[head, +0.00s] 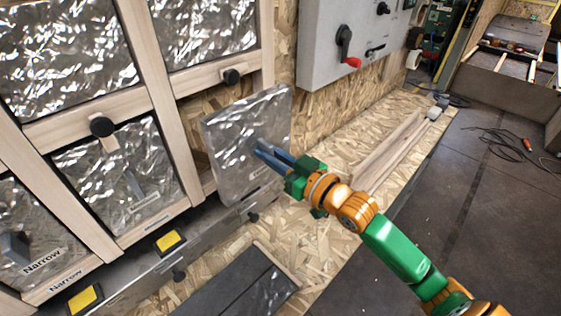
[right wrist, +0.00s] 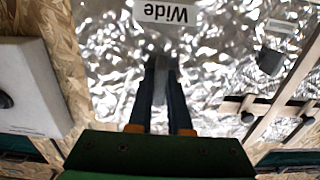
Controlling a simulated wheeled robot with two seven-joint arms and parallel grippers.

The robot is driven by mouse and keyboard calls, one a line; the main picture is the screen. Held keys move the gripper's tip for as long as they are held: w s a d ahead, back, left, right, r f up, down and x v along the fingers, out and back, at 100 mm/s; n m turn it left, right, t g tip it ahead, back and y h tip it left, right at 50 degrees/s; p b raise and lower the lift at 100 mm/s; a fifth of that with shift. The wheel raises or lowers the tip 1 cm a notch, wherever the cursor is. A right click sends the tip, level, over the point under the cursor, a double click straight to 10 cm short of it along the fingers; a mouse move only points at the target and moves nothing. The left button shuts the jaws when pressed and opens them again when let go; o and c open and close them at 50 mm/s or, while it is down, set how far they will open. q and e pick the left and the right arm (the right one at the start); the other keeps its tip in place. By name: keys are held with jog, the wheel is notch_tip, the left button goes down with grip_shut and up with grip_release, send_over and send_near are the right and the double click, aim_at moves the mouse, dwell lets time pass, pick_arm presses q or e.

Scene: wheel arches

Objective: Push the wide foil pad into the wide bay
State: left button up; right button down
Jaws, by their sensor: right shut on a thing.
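The wide foil pad (head: 228,135) is a crinkled silver panel, tilted, in front of the wooden frame at its lower right. In the right wrist view its foil face (right wrist: 110,60) fills the top, with an upside-down "Wide" label (right wrist: 165,12). My right gripper (head: 260,148) is shut on the grey tab in the middle of the pad; its blue fingers also show in the right wrist view (right wrist: 161,68). The wide bay (head: 196,118) shows as bare chipboard behind the pad, which hides much of it. Whether pad and frame touch is unclear. My left gripper is not in view.
Other bays hold foil pads (head: 120,170), one marked "Narrow" (head: 40,260). Black knobs (head: 102,126) sit on the wooden frame (head: 165,95). A grey control box (head: 335,40) with a red-tipped lever hangs at right. Timber strips (head: 390,150) lie on the chipboard ledge.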

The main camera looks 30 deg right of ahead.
jog(key=b+x, duration=0.2)
jog(key=x, duration=0.8)
jog(key=shift+w+b, duration=0.3)
jog(key=shift+w, duration=0.05)
jog(key=shift+w+a, duration=0.15)
jog(key=shift+w, duration=0.1)
dwell(0.3)
jog(key=c, duration=0.8)
grip_release()
jog(key=shift+o, duration=0.2)
jog(key=shift+s+f, duration=0.1)
jog(key=b+v, duration=0.2)
jog(key=v, duration=0.4)
jog(key=shift+s, duration=0.2)
send_near(255, 145)
jog(key=w, duration=0.1)
jog(key=w+f, duration=0.1)
jog(key=w, duration=0.1)
jog(key=shift+w, duration=0.1)
